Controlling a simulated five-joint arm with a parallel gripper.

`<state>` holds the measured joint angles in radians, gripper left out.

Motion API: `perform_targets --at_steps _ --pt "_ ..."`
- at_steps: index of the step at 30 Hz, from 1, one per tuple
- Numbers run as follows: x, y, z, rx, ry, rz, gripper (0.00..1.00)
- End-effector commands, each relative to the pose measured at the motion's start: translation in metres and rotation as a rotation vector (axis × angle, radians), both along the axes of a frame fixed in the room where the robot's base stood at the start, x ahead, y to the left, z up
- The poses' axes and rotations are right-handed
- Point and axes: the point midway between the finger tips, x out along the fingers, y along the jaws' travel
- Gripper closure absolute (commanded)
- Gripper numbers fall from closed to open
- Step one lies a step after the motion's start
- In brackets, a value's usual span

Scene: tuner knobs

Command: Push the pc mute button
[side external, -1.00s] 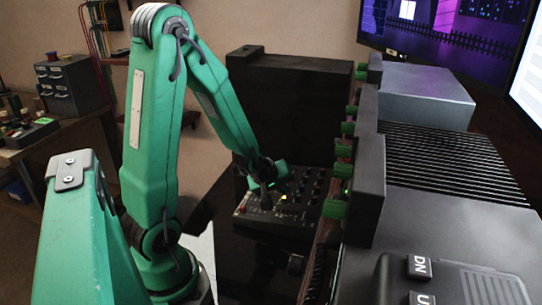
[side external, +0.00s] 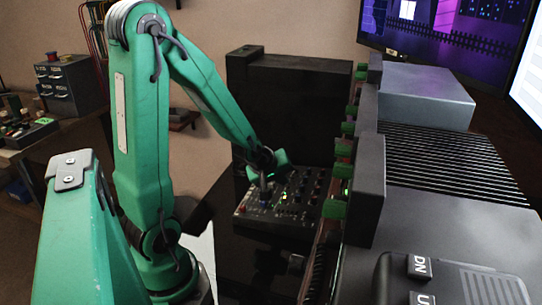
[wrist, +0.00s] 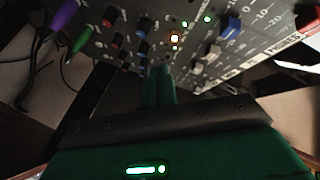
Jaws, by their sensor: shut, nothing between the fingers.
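The mixer panel (side external: 245,217) stands low behind the arm in the side view, with rows of small knobs and lit green lights. My gripper (side external: 264,198) is shut and empty over the left part of the panel.
Purple (wrist: 63,15) and green plugs (wrist: 82,40) with cables are at the left. A dark rack with green knobs (side external: 334,209) stands close to the panel's right.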

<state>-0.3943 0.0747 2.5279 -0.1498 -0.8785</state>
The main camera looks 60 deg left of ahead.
Motion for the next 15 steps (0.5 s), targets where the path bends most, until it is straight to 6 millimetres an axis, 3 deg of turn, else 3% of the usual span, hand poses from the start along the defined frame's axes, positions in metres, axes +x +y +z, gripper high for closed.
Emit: perform_targets --at_steps 15 --pt "-0.003 0.003 0.035 0.004 0.001 0.004 1.0"
